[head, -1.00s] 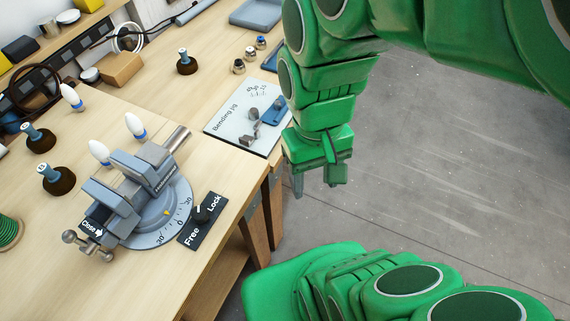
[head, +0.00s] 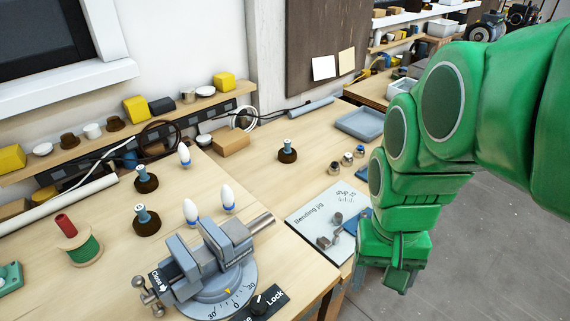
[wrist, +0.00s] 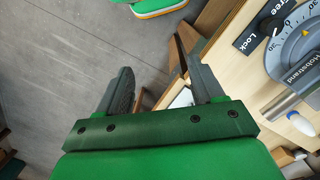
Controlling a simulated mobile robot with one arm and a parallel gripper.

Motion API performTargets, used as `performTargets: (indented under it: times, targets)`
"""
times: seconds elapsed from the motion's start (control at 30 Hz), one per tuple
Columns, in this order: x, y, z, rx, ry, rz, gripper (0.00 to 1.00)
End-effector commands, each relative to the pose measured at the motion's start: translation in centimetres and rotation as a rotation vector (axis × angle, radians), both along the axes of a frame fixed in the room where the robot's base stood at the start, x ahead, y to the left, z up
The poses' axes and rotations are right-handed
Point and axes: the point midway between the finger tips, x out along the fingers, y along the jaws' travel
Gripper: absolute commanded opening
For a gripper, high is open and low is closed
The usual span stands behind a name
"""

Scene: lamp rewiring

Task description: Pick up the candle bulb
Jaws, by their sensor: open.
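Several white candle bulbs with blue bases show in the head view. One bulb (head: 184,154) stands at the back of the bench, and two bulbs, a left one (head: 190,212) and a right one (head: 228,198), stand close behind the grey vise (head: 212,260). One bulb (wrist: 302,124) also shows at the right edge of the wrist view, beside the vise bar. My gripper (head: 379,279) is open and empty, off the bench's right edge, well to the right of the bulbs. Its two fingers (wrist: 158,78) are apart in the wrist view, with floor and bench edge behind them.
The vise has a dial and a Free/Lock plate (head: 262,301). A bending jig board (head: 310,222) lies between it and my gripper. Brown-based posts (head: 146,220), a green spool (head: 84,250), a cardboard box (head: 230,143) and a blue-grey tray (head: 362,124) also occupy the bench.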

Motion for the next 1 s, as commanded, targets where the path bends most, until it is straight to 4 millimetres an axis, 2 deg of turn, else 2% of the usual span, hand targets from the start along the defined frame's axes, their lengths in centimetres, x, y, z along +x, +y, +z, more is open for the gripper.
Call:
performTargets:
  times: [0.1, 0.47, 0.77, 1.0]
  targets:
    - [2.9, 1.6, 0.3, -0.009, 0.0, -0.039, 0.67]
    - [10.8, 7.4, 0.7, -0.034, -0.027, -0.176, 0.67]
    - [16.4, 14.2, 0.3, -0.044, -0.057, -0.285, 0.67]
    - [19.9, 20.6, -0.7, -0.046, -0.08, -0.368, 0.67]
